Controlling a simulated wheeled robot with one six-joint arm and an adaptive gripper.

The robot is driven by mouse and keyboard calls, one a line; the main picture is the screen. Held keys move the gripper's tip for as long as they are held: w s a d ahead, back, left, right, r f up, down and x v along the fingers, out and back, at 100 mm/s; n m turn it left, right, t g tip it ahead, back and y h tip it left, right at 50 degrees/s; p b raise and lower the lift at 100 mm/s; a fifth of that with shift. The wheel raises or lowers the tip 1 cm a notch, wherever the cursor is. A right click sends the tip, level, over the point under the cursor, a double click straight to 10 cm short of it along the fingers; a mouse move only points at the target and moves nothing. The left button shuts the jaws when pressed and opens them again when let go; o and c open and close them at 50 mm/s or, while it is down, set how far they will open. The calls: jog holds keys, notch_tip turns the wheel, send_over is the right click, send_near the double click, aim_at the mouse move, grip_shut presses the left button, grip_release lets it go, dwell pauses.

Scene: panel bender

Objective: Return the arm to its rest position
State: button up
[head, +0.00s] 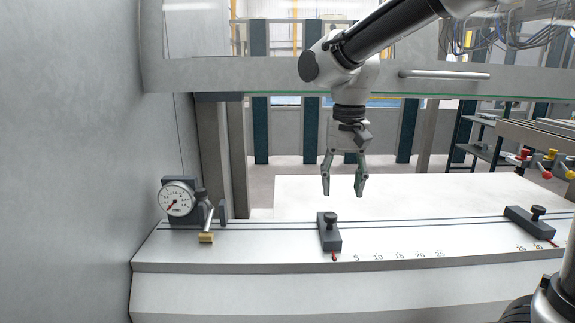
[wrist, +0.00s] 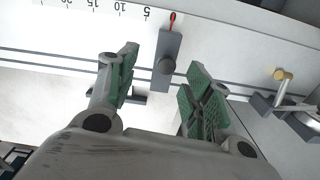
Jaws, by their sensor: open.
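My gripper (head: 343,180) hangs pointing down in the head view, above the bench and just behind the near stop block. Its fingers are spread apart with nothing between them. In the wrist view the two green-padded fingers (wrist: 163,98) are also apart and empty. The dark stop block (head: 330,231) with a black knob and a red pointer sits on the ruled bench, below the gripper and apart from it. The same stop block shows in the wrist view (wrist: 169,50), beyond the fingertips.
A dial gauge (head: 177,198) with a brass-tipped lever stands at left beside a grey wall (head: 65,160). A second stop block (head: 530,222) sits at right. A pale panel (head: 430,195) lies behind the bench.

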jog(key=s+d+t, duration=0.2)
jog(key=s+d, duration=0.6)
jog(key=d, duration=0.3)
jog(key=s+d+n+t, duration=0.1)
jog(key=s+d+t, duration=0.1)
jog(key=s+d, duration=0.7)
jog(key=d, duration=0.3)
jog(key=shift+r, duration=0.25)
